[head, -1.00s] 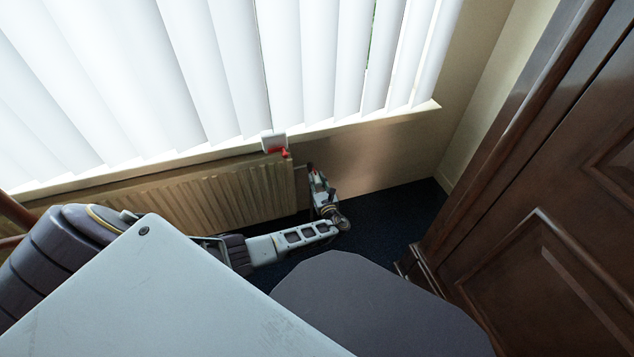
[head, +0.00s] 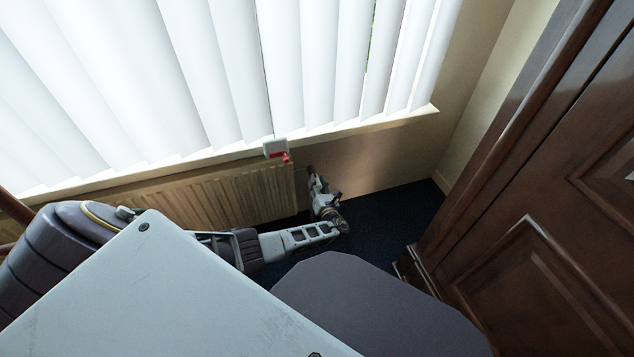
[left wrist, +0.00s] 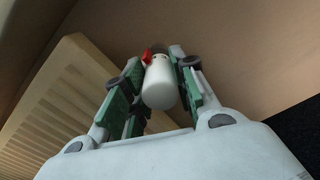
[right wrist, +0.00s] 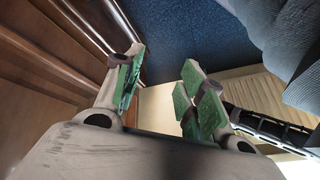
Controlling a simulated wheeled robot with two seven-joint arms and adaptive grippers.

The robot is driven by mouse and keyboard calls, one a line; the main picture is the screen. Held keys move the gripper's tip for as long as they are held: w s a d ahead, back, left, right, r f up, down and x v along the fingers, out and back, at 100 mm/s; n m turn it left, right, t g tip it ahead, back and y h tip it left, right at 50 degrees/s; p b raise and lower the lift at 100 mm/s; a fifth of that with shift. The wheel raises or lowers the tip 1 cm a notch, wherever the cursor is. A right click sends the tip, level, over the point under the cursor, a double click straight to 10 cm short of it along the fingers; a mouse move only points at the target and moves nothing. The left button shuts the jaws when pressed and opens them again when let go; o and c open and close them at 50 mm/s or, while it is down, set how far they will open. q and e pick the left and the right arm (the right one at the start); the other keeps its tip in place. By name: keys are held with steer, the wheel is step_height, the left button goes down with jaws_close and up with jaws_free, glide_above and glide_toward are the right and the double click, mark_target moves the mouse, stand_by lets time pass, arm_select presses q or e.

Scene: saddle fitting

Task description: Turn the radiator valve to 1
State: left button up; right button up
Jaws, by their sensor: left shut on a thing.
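The radiator valve shows in the left wrist view as a white rounded cylinder (left wrist: 160,85) with a red patch at its far end. My left gripper (left wrist: 158,72) is shut on it, with a green-padded finger on each side. In the head view my left gripper (head: 312,174) is at the radiator's right end, and the valve is hidden there. No number on the valve can be read. My right gripper (right wrist: 165,75) is open and empty in the right wrist view, away from the valve.
The ribbed radiator (head: 215,199) runs below the sill and white blinds (head: 300,60). A white box with a red part (head: 276,147) sits at the sill edge. A dark wooden cabinet (head: 540,230) bounds the right side. Dark blue carpet (head: 385,205) lies between.

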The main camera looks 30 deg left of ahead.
arm_select(q)
steer(key=m+p, duration=0.1)
steer(key=m, duration=0.2)
steer(key=shift+r, duration=0.1)
steer(key=m+p, duration=0.1)
steer(key=m, duration=0.1)
steer(key=shift+m, duration=0.3)
steer(key=m, duration=0.3)
steer(key=shift+p, duration=0.4)
steer(key=shift+m, duration=1.1)
arm_select(e)
step_height(320, 180, up, 8)
steer(key=s+d+g+h, duration=0.1)
steer(key=d, duration=0.1)
steer(key=shift+d+f, duration=0.2)
steer(key=shift+f, duration=0.05)
steer(key=shift+s, duration=0.15)
steer(key=shift+r, duration=0.1)
arm_select(q)
steer(key=o, duration=1.1)
steer(key=shift+c, duration=0.2)
